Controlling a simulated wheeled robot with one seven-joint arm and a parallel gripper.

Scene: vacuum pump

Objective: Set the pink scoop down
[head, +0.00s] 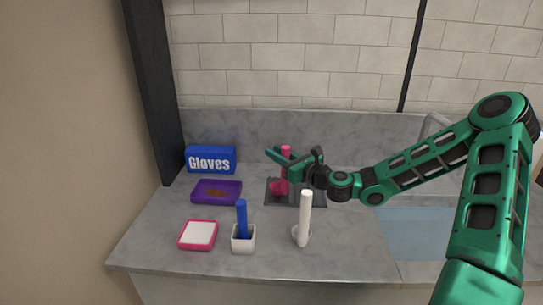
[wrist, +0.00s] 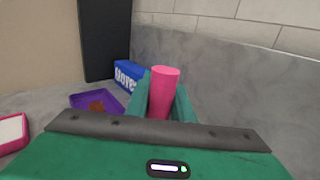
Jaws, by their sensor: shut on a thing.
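The pink scoop (head: 286,154) is upright in my gripper (head: 291,160), over or on a dark grey tray (head: 312,198) on the counter. In the wrist view the scoop's pink handle (wrist: 165,88) stands between the two green fingers of my gripper (wrist: 163,100), which are shut on it. The scoop's wider lower part shows below the fingers in the head view, at the tray's left side. I cannot tell whether its base touches the tray.
A blue gloves box (head: 211,159) and a purple tray (head: 216,192) with brown material stand to the left. A pink-rimmed white dish (head: 198,234), a white holder (head: 243,240) with a blue handle, and a white scoop (head: 305,215) are in front. A sink basin (head: 415,232) lies right.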

